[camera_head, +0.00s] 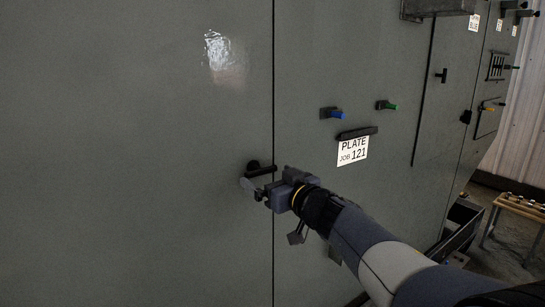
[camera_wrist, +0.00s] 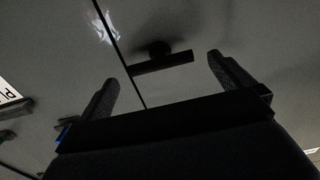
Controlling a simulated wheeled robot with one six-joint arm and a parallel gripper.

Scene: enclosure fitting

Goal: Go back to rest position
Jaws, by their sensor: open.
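My gripper (camera_head: 256,190) is in front of the grey cabinet's doors, close to the seam between two panels. In the wrist view my gripper (camera_wrist: 163,78) shows two dark fingers spread apart with nothing between them. A black door handle (camera_head: 262,171) sits on the cabinet near the seam, just above and beside my gripper in the head view. In the wrist view the handle (camera_wrist: 160,62) lies beyond the fingertips, with its bar roughly level and slightly tilted. Whether any finger touches the handle cannot be told.
A blue knob (camera_head: 337,114) and a green knob (camera_head: 387,105) stick out to the right, above a white label reading PLATE JOB 121 (camera_head: 353,151). More handles line the cabinet farther right. A wooden-topped bench (camera_head: 522,207) stands at the far right.

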